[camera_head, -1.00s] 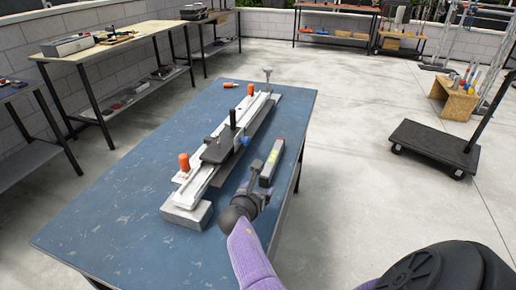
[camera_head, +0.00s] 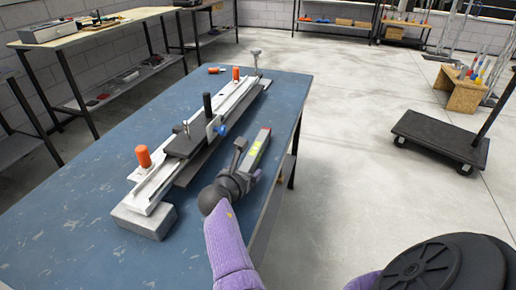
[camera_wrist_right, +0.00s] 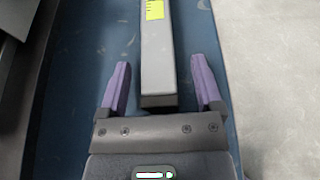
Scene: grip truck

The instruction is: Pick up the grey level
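The grey level (camera_head: 257,150) lies on the blue table near its right edge, with a yellow-green vial patch on it. It also shows in the right wrist view (camera_wrist_right: 157,60), running lengthwise between my fingers. My right gripper (camera_head: 246,160) is at the near end of the level. In the right wrist view the right gripper (camera_wrist_right: 160,88) is open, with purple fingers on both sides of the level's near end and a visible gap on each side. My left gripper is not in view.
The blue table (camera_head: 70,225) carries a long metal rail jig (camera_head: 150,190) with orange knobs, left of the level. An orange-handled tool (camera_head: 216,70) lies at the far end. A black cart (camera_head: 435,135) stands on the floor at right. The near left tabletop is clear.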

